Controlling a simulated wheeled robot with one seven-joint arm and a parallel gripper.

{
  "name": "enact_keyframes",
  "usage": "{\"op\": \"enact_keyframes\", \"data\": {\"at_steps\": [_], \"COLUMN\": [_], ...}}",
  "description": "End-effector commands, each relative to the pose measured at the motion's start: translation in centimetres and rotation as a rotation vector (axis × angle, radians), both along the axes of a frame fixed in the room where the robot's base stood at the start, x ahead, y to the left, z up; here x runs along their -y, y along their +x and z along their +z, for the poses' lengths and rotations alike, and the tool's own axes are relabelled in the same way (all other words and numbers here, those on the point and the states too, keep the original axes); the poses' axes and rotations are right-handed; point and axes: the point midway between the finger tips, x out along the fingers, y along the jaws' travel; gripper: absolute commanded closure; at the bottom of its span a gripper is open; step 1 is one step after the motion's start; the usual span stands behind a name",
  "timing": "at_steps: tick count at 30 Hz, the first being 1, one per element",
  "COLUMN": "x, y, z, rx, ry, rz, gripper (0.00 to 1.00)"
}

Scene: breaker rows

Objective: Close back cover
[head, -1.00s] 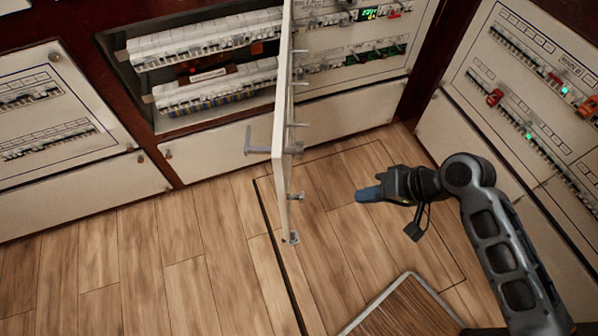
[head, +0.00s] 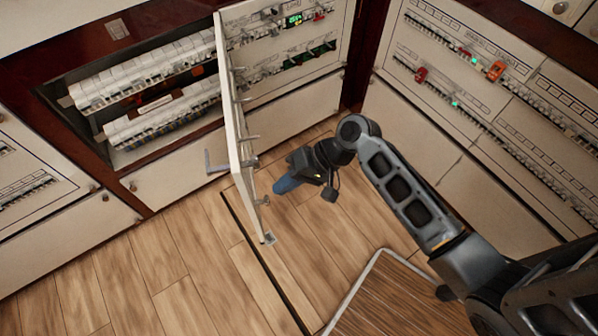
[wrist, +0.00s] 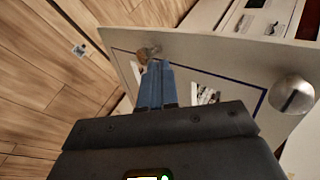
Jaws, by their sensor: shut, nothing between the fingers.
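The back cover (head: 236,125) is a pale panel standing open, swung out from the cabinet and seen nearly edge-on in the head view. Metal fasteners stick out of it, and a handle-like bracket juts from its left side. The opening beside it exposes two rows of white breakers (head: 150,72). My gripper (head: 278,187) has blue fingers, is shut and empty, and is just right of the cover's lower part. In the wrist view the closed fingertips (wrist: 158,66) overlap the cover's face (wrist: 215,52), near a small brass-coloured knob (wrist: 150,53). I cannot tell whether they touch it.
A round metal knob (wrist: 292,94) shows on the panel at right in the wrist view. Another breaker panel (head: 480,75) stands along the right side. A framed wooden hatch or mat (head: 400,300) lies on the floor below my arm. Floor left of the cover is clear.

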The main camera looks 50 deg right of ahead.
Motion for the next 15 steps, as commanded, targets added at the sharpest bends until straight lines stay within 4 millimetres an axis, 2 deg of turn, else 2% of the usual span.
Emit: {"op": "enact_keyframes", "data": {"at_steps": [2, 6, 15], "x": [-0.9, -2.5, -3.9], "y": [0.7, 2.0, 3.1], "z": [-1.0, -0.8, -0.8], "rx": [-0.001, 0.001, 0.001], "ry": [0.001, -0.001, 0.000], "rz": [0.003, 0.004, 0.001], "gripper": [1.00, 1.00, 1.00]}}
